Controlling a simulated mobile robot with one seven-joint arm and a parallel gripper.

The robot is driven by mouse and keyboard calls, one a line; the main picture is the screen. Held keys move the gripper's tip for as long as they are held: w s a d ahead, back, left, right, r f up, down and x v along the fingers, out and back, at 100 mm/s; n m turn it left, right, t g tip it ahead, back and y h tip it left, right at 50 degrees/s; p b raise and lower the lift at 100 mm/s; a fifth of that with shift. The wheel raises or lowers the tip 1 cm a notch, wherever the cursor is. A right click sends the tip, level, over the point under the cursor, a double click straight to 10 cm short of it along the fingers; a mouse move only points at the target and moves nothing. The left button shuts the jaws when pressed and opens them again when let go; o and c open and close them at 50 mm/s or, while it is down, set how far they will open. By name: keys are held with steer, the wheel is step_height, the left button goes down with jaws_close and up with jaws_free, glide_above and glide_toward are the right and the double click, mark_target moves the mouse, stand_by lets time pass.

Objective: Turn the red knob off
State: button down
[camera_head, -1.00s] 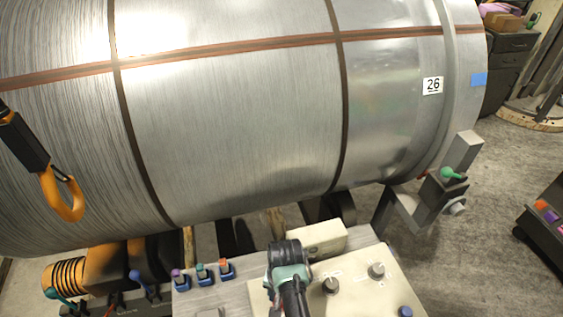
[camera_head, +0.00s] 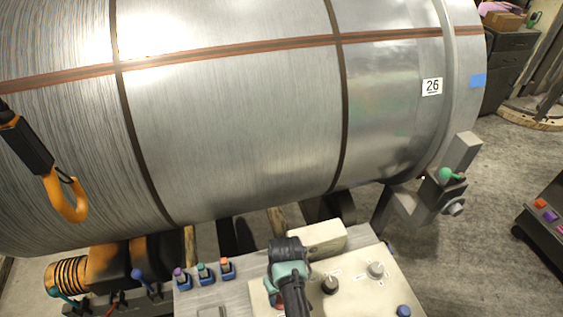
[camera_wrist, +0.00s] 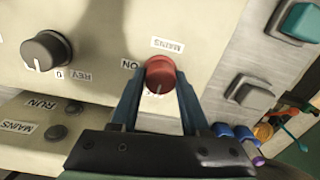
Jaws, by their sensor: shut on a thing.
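The red knob (camera_wrist: 160,76) sits on the cream control panel, with a MAINS label above it and an ON label to its left in the wrist view. A pale pointer line on the knob's face points down toward my gripper. My gripper (camera_wrist: 158,92) has its two blue fingers on either side of the knob and is shut on it. In the head view my gripper and wrist (camera_head: 287,262) cover most of the knob; only a bit of red (camera_head: 279,305) shows beneath.
A dark grey knob (camera_wrist: 46,50) with a REV label is beside the red one. Small switches (camera_head: 204,272) stand on the panel's left. A large metal drum (camera_head: 235,120) fills the space behind. An orange hook (camera_head: 66,198) hangs at left.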

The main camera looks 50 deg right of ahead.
stand_by(0.4)
steer(key=shift+c, duration=1.9)
jaws_free()
step_height(320, 180, up, 13)
steer(key=b, duration=0.1)
steer(key=shift+d, duration=0.2)
